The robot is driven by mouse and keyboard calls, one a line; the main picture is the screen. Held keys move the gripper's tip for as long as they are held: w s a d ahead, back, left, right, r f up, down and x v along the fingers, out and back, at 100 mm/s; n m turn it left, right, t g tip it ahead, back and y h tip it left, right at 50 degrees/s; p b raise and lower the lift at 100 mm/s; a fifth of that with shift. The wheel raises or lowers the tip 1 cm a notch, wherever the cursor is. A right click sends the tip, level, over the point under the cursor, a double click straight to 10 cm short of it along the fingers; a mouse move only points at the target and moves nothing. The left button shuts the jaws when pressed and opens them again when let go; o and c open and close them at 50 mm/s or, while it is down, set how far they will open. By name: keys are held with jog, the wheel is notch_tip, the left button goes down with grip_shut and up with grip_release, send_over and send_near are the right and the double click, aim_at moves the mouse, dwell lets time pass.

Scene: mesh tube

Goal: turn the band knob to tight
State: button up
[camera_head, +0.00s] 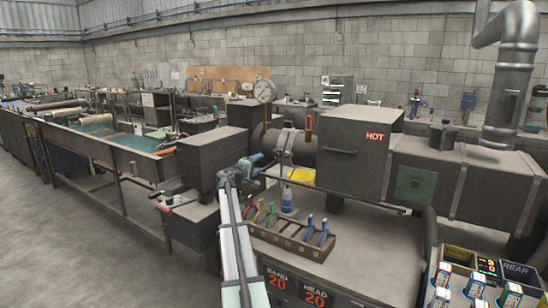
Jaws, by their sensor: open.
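The band knob cannot be picked out with certainty. A grey upright band (286,143) with a small protruding part is at the mouth of a dark cylinder left of the box marked HOT. A panel marked BAND 20 (277,279) is on the front of the bench, beside one marked HEAD 20 (314,293). My gripper (260,164) is at the end of my arm, in front of the cylinder and just left of the band. It is small in view; its jaws are open and no held thing shows. Contact with the band cannot be told.
A rack (290,236) of colour-handled tools stands on the bench right of my arm, with a blue-and-white bottle (288,202) behind it. A dark box (212,158) is left of my gripper. Open floor lies at left.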

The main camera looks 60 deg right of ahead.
aim_at(275, 155)
jog(key=d+n, duration=0.4)
jog(key=n, duration=0.2)
jog(key=d+n, duration=0.5)
jog(key=n, duration=0.2)
jog(key=d+n, duration=0.4)
jog(key=n, duration=0.3)
jog(key=shift+d, duration=0.4)
jog(key=c, duration=1)
jog(key=shift+c, duration=0.2)
jog(key=shift+m, duration=0.3)
